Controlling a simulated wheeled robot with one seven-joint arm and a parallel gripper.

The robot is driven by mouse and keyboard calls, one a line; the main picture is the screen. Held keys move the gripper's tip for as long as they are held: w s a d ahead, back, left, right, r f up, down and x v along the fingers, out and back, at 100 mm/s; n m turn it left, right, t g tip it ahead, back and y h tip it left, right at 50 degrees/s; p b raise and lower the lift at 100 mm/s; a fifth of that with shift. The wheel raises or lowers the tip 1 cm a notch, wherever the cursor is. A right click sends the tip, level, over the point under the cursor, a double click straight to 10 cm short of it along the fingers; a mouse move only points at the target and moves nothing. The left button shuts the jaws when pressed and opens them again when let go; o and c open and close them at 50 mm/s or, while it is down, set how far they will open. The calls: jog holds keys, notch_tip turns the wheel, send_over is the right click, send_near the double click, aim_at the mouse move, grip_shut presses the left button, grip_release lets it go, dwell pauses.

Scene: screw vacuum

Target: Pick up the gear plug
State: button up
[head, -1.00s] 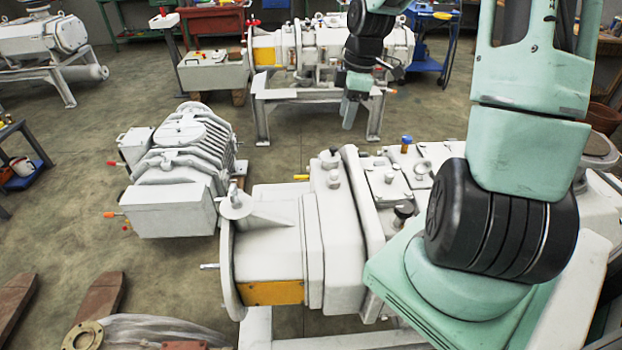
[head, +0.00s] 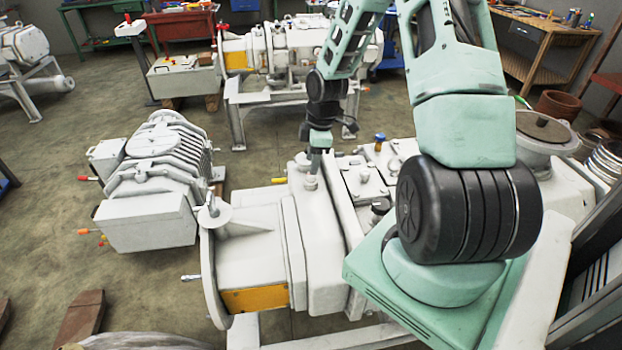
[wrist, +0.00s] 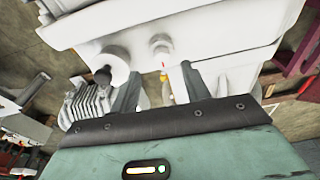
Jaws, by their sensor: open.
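Two pale round plugs stand on top of the white gear housing (head: 315,240) in the head view, one at the back (head: 303,160) and one nearer (head: 311,182). I cannot tell for certain which is the gear plug. My gripper (head: 316,164) points down over this housing, close above the nearer plug and partly overlapping it in the picture. In the wrist view, my open fingers (wrist: 162,82) have nothing visible gripped between them. A pale round plug (wrist: 160,44) shows just beyond the fingertips. Whether they touch it is unclear.
A blue-capped fitting (head: 380,141) and a dark knob (head: 379,208) stand on the machine. A yellow-tipped handle (head: 279,181) sticks out at its left. A ribbed white unit (head: 155,180) stands on the floor at left, with open floor around it.

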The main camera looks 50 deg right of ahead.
aim_at(311, 180)
jog(key=shift+a+f+p, duration=0.15)
jog(key=shift+f, duration=0.85)
jog(key=shift+a+f+p, duration=0.1)
jog(key=shift+f+p, duration=0.05)
jog(key=shift+f, duration=0.8)
grip_shut()
jog(key=shift+r, duration=0.1)
